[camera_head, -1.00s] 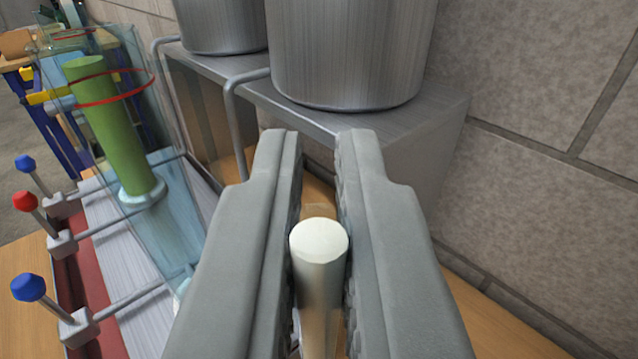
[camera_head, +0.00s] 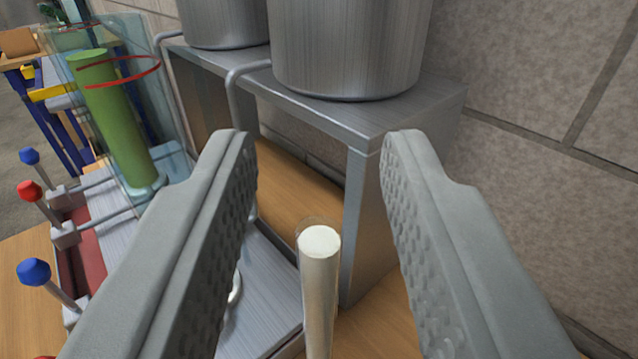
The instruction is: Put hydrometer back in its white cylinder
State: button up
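My gripper is open wide, with a clear gap between each finger and the rod. The rod's lower end runs out of the bottom of the view. I cannot tell whether it stands inside the white cylinder, as no separate white cylinder can be made out.
A metal stand (camera_head: 330,110) carrying steel pots (camera_head: 345,45) is just ahead. A stone wall (camera_head: 550,110) rises at the right. At the left are a green column (camera_head: 115,120) in a clear vessel and levers with blue and red knobs (camera_head: 31,191). Wooden tabletop (camera_head: 375,325) shows near the rod.

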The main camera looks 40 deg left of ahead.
jog(key=v, duration=1.6)
jog(key=shift+s+d, duration=0.1)
jog(key=s+d+r+m+t+h, duration=0.1)
jog(key=d+r+m+t+h, duration=0.15)
jog(key=d, duration=1.05)
jog(key=s+d+r+m+t+h, duration=0.1)
jog(key=s+d+m+h, duration=0.15)
jog(key=d, duration=0.95)
jog(key=s+d+f+m+h, duration=0.1)
jog(key=s+d+h, duration=0.2)
jog(key=s+d, duration=0.3)
jog(key=s+d+f+m+h, duration=0.1)
jog(key=s+d+h, duration=0.3)
jog(key=d, duration=0.8)
jog(key=shift+s+d+f+m+t, duration=0.15)
jog(key=shift+s+d+m+t, duration=0.2)
jog(key=shift+s+m, duration=0.7)
jog(key=shift+s+n, duration=0.2)
jog(key=shift+n, duration=0.05)
